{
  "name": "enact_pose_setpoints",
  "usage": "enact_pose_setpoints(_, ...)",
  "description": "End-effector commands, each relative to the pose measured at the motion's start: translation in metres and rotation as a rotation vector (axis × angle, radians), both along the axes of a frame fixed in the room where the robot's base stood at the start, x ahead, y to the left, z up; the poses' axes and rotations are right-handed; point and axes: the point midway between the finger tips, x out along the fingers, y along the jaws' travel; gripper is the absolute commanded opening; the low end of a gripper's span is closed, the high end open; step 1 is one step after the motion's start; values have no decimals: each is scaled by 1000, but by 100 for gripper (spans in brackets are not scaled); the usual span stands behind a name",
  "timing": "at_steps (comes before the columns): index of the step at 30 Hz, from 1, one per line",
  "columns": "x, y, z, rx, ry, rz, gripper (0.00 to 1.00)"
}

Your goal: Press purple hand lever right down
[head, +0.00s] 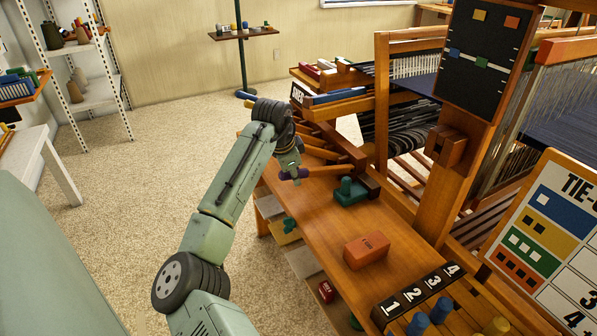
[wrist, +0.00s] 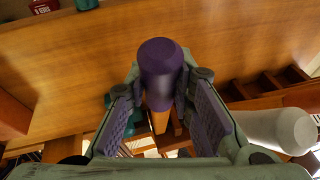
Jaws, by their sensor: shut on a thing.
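The purple hand lever has a purple knob (wrist: 160,62) on an orange-brown wooden shaft. In the wrist view the knob sits between the two finger pads of my gripper (wrist: 163,88), which is shut on it. In the head view my gripper (head: 292,172) is at the left end of the lever's wooden shaft (head: 330,170), above the loom's bench. The knob is mostly hidden by the fingers there. How far down the lever stands is hard to tell.
Other wooden levers (head: 320,141) lie just behind. A pale knob (wrist: 275,130) is close to the right finger. On the bench (head: 312,212) are a green object (head: 350,191) and an orange block (head: 366,250). Open carpet (head: 160,180) lies left of my arm.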

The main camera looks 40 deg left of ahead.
Motion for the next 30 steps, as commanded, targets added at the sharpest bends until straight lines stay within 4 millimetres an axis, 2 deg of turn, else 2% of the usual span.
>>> enact_pose_setpoints(1,-3,-1,-14,-19,-24,-3,0)
enact_pose_setpoints(3,-4,-1,-22,-36,-63,-2,0)
enact_pose_setpoints(10,-5,0,-41,-75,-164,-4,0)
enact_pose_setpoints(16,-6,0,-48,-91,-204,-4,0)
enact_pose_setpoints(29,-6,1,-48,-93,-212,-5,0)
enact_pose_setpoints(30,-6,1,-48,-93,-212,-5,23)
